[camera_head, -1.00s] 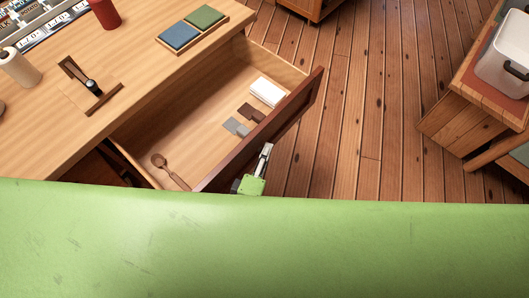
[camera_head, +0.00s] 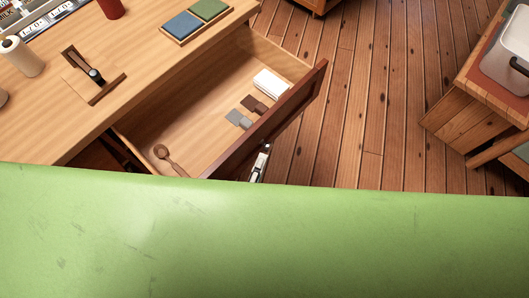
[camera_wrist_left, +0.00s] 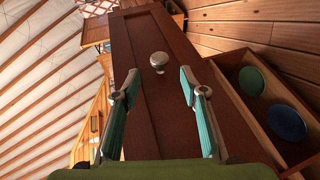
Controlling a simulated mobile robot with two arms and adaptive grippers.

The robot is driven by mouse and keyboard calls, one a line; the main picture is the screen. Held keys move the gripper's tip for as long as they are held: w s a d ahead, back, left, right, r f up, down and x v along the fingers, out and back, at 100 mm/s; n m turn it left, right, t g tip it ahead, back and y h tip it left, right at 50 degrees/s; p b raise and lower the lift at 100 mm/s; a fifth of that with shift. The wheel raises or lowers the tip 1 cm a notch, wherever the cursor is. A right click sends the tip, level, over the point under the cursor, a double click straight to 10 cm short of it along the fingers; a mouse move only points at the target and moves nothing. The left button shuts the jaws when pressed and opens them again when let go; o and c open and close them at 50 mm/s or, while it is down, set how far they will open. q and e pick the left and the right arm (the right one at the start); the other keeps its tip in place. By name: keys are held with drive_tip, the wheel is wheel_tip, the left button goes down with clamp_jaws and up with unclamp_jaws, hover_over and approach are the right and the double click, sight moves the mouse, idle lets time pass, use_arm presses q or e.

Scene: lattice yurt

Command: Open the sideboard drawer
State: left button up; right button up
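The sideboard (camera_head: 110,55) has a pale wood top, and its drawer (camera_head: 205,125) stands pulled well out, its inside showing in the head view. The dark red-brown drawer front (camera_head: 290,100) faces right; it also fills the middle of the left wrist view (camera_wrist_left: 150,110), with a round metal knob (camera_wrist_left: 159,61). My left gripper (camera_wrist_left: 159,78) is open, its teal-padded fingers apart on either side of the knob's line, not touching it. In the head view the left gripper (camera_head: 261,160) shows only partly, beside the drawer front's outer face. My right gripper is not in view.
The drawer holds a wooden spoon (camera_head: 168,160), a white block (camera_head: 271,83) and small grey and brown pieces. A blue and green tray set (camera_head: 183,25) and a white roll (camera_head: 22,57) are on top. Plank floor (camera_head: 350,110) is clear to the right.

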use_arm(q)
drive_tip(key=v, duration=0.4)
idle(0.5)
drive_tip(key=s+a+f+m+g, duration=0.2)
drive_tip(key=s+f+m, duration=0.1)
drive_tip(key=f, duration=0.5)
drive_tip(key=s+a+f+m+g, duration=0.1)
drive_tip(key=s+f+m+g, duration=0.15)
drive_tip(key=f, duration=0.65)
drive_tip(key=s+a+f+m+g, duration=0.2)
drive_tip(key=f+m, duration=0.2)
drive_tip(key=f, duration=0.4)
drive_tip(key=s+a+f+m+g+y, duration=0.4)
drive_tip(key=s+a+f+m+g, duration=0.3)
drive_tip(key=s+a+f, duration=0.6)
drive_tip(key=shift+s+a+f, duration=0.3)
drive_tip(key=shift+s+a, duration=0.1)
drive_tip(key=shift+s, duration=0.55)
